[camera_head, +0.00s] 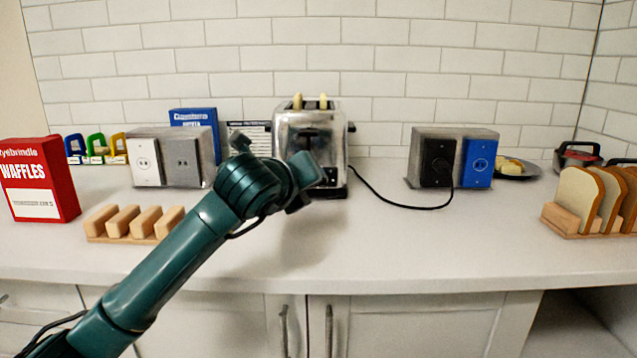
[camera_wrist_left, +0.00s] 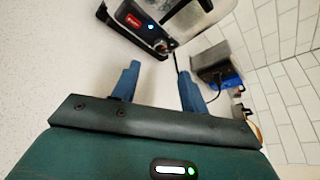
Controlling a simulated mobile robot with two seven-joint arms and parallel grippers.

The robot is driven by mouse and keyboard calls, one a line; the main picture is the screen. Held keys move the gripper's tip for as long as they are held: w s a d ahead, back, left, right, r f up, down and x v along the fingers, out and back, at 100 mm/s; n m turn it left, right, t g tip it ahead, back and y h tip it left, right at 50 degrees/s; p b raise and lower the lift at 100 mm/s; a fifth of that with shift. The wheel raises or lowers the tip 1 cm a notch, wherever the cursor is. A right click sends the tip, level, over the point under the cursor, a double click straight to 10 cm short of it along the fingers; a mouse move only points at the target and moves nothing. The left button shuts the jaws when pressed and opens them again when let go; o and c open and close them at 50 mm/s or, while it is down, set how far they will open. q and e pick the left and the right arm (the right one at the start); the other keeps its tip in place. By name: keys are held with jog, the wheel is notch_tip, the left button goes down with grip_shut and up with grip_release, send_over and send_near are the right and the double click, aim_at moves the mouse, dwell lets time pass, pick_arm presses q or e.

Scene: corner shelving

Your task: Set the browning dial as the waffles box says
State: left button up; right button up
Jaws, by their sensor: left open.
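The red waffles box (camera_head: 40,178) stands at the far left of the counter; the small print on its white label is too small to read. The chrome toaster (camera_head: 310,130) stands at the back middle with two pale slices (camera_head: 322,101) in its slots. In the left wrist view, the toaster's dark control panel (camera_wrist_left: 145,22) shows a red patch, a blue light and a round knob (camera_wrist_left: 162,46), probably the dial; its setting is unreadable. My left gripper (camera_wrist_left: 158,76) is open and empty in front of the toaster, apart from the knob. My arm hides part of the toaster's front in the head view.
A grey outlet block (camera_head: 165,157) is at the left and another (camera_head: 453,157) at the right, with the toaster's cord plugged in. A wooden rack (camera_head: 135,224) and a bread rack (camera_head: 585,222) flank the clear front counter. A blue box (camera_head: 195,122) stands behind.

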pick_arm(q)
jog(key=x, duration=0.9)
jog(key=shift+d, duration=0.1)
jog(key=shift+c, duration=0.3)
grip_shut()
